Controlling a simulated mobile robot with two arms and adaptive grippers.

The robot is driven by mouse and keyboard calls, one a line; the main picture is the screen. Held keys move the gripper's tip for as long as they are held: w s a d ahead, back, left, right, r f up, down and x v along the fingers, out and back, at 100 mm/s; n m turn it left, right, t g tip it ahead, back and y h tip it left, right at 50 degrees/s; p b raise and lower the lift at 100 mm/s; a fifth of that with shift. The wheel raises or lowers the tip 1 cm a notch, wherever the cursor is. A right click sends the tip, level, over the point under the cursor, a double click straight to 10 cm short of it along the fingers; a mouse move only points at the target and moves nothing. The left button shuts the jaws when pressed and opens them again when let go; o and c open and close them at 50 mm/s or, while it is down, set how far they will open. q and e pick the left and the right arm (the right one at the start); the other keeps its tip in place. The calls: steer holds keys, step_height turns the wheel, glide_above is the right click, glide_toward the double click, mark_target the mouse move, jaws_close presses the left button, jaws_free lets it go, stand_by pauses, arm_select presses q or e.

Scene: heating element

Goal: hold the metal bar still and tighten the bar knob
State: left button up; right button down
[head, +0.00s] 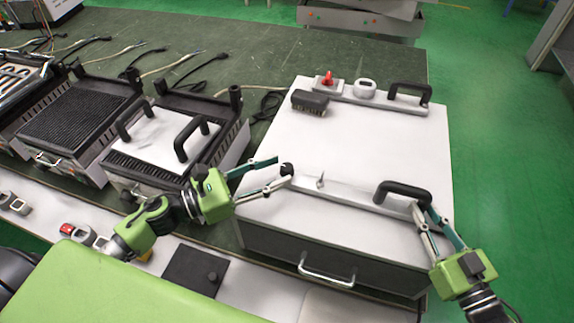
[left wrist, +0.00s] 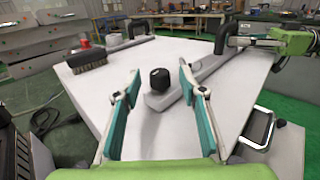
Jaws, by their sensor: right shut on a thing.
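The metal bar (head: 345,195) lies along the front of a white-topped unit and carries a black handle (head: 402,187) near its right end. The round black bar knob (head: 286,169) is at the bar's left end. It also shows upright in the left wrist view (left wrist: 160,78). My left gripper (head: 284,171) is open, with its fingertips on either side of the knob and visible gaps between. My right gripper (head: 422,206) is shut at the right leg of the black handle, close to the bar's end; its exact contact is hard to see.
A second bar at the back of the white top (head: 350,130) carries a red switch (head: 327,80), a pale ring-shaped part (head: 365,88) and another handle. A black brush-like block (head: 310,102) lies there. Grill units (head: 75,110) stand at left. The white top's middle is clear.

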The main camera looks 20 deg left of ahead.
mark_target(287, 167)
arm_select(q)
steer(key=shift+x, duration=1.9)
jaws_close()
steer(key=shift+g, duration=0.3)
steer(key=m+g+h, duration=0.3)
steer(key=m+g, duration=0.1)
steer(key=shift+w+g, duration=0.1)
steer(key=shift+g, duration=0.2)
steer(key=shift+m+g+h, duration=0.7)
steer(key=shift+m+g, duration=0.2)
steer(key=shift+g, duration=0.8)
